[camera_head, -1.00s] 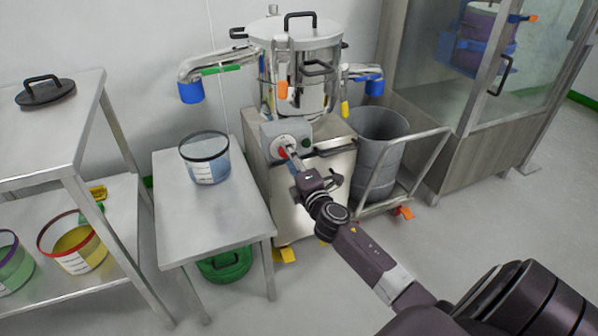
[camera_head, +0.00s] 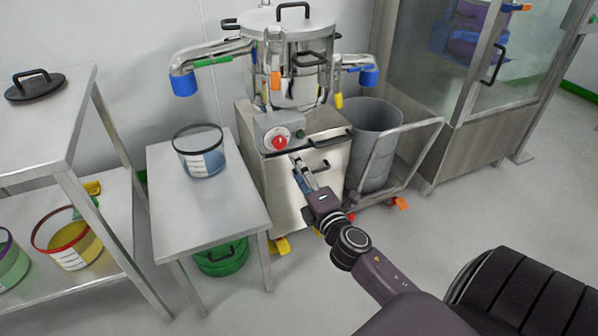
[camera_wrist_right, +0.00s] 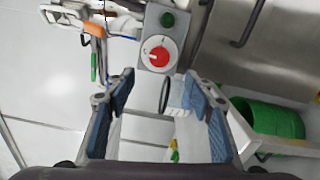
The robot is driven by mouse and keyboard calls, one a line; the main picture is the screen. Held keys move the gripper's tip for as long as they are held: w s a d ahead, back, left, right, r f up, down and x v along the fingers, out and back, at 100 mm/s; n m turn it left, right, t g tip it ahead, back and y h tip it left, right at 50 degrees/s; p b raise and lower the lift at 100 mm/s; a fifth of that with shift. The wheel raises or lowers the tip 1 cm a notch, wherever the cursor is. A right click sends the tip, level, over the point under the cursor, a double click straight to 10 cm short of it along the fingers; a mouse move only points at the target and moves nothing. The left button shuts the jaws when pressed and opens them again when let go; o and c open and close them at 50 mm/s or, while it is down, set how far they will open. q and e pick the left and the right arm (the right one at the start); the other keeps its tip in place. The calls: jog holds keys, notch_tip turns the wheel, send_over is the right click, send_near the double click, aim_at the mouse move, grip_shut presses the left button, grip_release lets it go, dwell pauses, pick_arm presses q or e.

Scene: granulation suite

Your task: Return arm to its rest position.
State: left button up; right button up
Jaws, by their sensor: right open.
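My right gripper (camera_head: 304,172) is open and empty in the head view, in front of the steel cabinet of the granulator (camera_head: 292,85). It stands a little below and right of the control box with the red knob (camera_head: 280,142) and is apart from it. In the right wrist view its two blue-padded fingers (camera_wrist_right: 165,100) are spread with nothing between them. The red knob also shows there (camera_wrist_right: 159,56), beyond the fingertips, under a green button. My right arm reaches in from the lower right. My left gripper is not in view.
A steel table (camera_head: 212,228) with a clear tub (camera_head: 200,155) stands left of the machine. A grey bin (camera_head: 372,150) on a trolley stands right of it. A glass-doored cabinet (camera_head: 480,110) is at the right. Shelving is at the far left. Floor at the lower middle is free.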

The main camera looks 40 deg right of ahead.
jog(key=shift+s, duration=0.1)
